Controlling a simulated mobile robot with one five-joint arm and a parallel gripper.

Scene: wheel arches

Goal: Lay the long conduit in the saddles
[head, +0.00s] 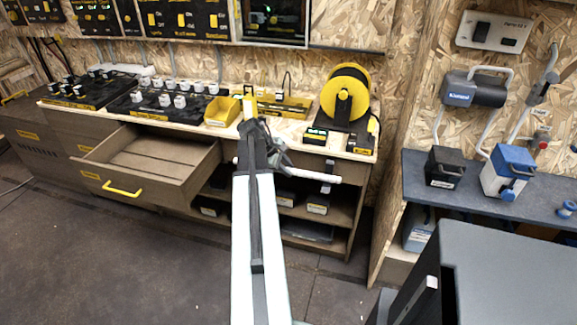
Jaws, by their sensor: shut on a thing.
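My arm reaches from the bottom middle up to the workbench. My gripper (279,160) is at its far end, small and partly hidden by the arm. It is shut on a pale, thin rod, the long conduit (315,175), which sticks out to the right in front of the bench's front edge. A short pale end shows left of the arm; the middle is hidden. The conduit tilts slightly down to the right in the picture. I cannot clearly make out the saddles. A yellow upright piece (249,104) stands just beyond the arm on the bench; I cannot tell what it is.
The wooden workbench (362,150) carries a yellow cable reel (347,95), a yellow bin (222,110) and black trays of fittings. An open drawer (122,188) juts out at left. A grey-topped bench (415,172) stands at right. Dark floor is clear at lower left.

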